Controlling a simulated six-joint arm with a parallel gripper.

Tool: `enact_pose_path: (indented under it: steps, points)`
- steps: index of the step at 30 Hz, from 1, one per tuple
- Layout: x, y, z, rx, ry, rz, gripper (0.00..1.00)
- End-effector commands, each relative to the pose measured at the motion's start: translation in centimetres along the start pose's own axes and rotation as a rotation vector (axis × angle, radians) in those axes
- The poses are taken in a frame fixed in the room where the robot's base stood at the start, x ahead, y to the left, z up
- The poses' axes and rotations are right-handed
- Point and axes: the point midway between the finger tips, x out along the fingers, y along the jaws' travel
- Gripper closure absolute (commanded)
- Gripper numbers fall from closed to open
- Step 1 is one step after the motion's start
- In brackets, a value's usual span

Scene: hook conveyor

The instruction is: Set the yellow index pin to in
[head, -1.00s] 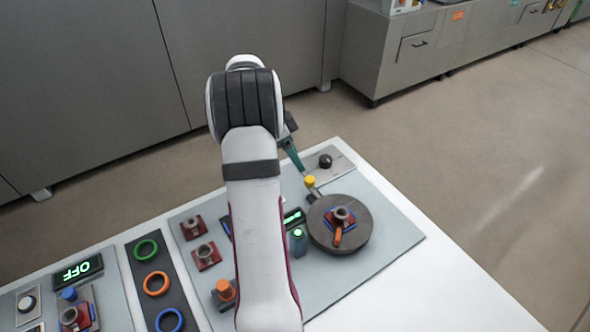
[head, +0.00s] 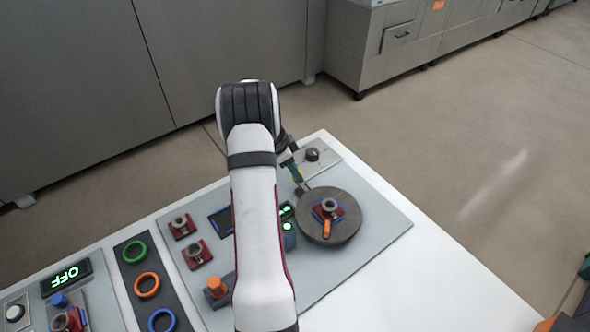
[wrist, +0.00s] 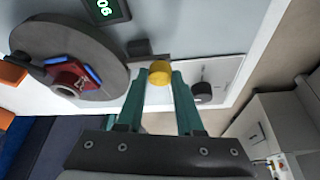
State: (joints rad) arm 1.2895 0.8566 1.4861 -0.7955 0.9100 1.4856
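The yellow index pin (wrist: 160,72) shows its round yellow head in the wrist view, between the tips of my gripper's two teal fingers. My gripper (head: 297,176) is down at the pin, beside the grey disc, in the head view, where it mostly hides the pin. In the wrist view the fingers of my gripper (wrist: 159,80) stand on either side of the yellow head with little or no gap. I cannot tell whether they press on it. A dark block (wrist: 140,48) sits between the pin and the disc.
The round grey disc (head: 345,228) carries a red and blue fixture with an orange lever (head: 326,228). A black knob (head: 312,154) stands on a plate behind the pin. A green-lit display (wrist: 106,9) is near the disc. Several coloured rings lie at the left. The board's front right is clear.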

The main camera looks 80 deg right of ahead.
Motion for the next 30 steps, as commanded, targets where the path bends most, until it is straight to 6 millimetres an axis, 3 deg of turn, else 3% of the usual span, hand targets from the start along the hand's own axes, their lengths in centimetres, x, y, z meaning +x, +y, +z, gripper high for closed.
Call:
enact_pose_path:
  steps: [1,4,30]
  points:
    - [-0.01,0.0,0.01,0.0,0.0,0.0,0.82]
    - [-0.02,0.0,0.01,0.0,0.0,0.0,1.0]
    - [-0.07,-0.02,0.04,0.0,0.0,0.0,1.0]
